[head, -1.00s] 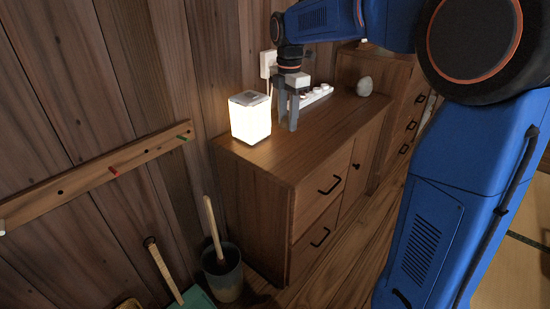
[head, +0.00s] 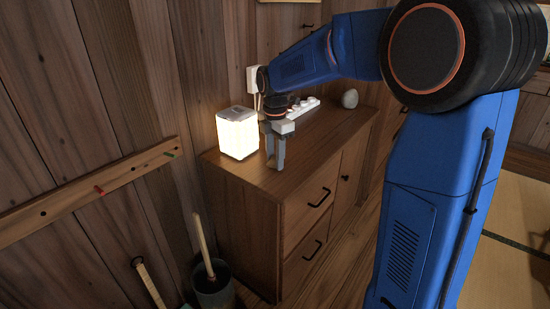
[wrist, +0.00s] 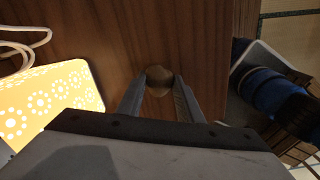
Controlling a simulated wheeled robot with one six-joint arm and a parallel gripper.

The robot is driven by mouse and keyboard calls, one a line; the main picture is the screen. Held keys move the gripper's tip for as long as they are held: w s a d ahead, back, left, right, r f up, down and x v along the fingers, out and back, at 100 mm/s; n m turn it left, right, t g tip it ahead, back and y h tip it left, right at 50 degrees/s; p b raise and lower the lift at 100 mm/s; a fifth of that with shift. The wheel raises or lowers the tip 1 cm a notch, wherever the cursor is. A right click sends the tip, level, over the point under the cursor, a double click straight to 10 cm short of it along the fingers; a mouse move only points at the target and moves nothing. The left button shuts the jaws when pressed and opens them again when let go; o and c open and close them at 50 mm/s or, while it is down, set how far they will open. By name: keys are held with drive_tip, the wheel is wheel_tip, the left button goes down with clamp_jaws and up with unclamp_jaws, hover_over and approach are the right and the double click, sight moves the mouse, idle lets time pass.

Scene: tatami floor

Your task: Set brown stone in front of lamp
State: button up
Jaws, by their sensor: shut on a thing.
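The lamp (head: 238,135), a glowing white box with a grey top, stands on the left end of the wooden cabinet's top. In the wrist view the lamp (wrist: 48,98) is at the left, with a dotted flower pattern. My gripper (head: 275,164) points down over the cabinet top, just right of the lamp and nearer the cabinet's front edge. In the wrist view its fingers are shut on a small round brown stone (wrist: 159,77). The stone is low, close to the wood; I cannot tell whether it touches.
The cabinet (head: 265,204) has dark handles in front. A white power strip (head: 304,107) and a pale stone (head: 350,98) lie farther back on its top. A white cable (wrist: 25,45) runs behind the lamp. A bucket (head: 213,288) stands on the floor at left.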

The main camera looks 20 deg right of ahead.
drive_tip(key=o, duration=1.1)
drive_tip(key=shift+f, duration=0.1)
wheel_tip(320, 180, up, 12)
drive_tip(key=s+d+m+t, duration=0.1)
drive_tip(key=s+d+m, duration=0.3)
drive_tip(key=s, duration=0.5)
drive_tip(key=s+d+f+m+t, duration=0.1)
drive_tip(key=s+f+m+t, duration=0.1)
drive_tip(key=s+f+m, duration=0.3)
drive_tip(key=s+d+f+m+t, duration=0.1)
drive_tip(key=s+f+m, duration=0.5)
drive_tip(key=s+m, duration=0.6)
drive_tip(key=s+d, duration=0.1)
drive_tip(key=s, duration=0.6)
drive_tip(key=shift+s+f+m+t, duration=0.2)
drive_tip(key=shift+f+m+t, duration=0.1)
drive_tip(key=shift+m+t, duration=0.1)
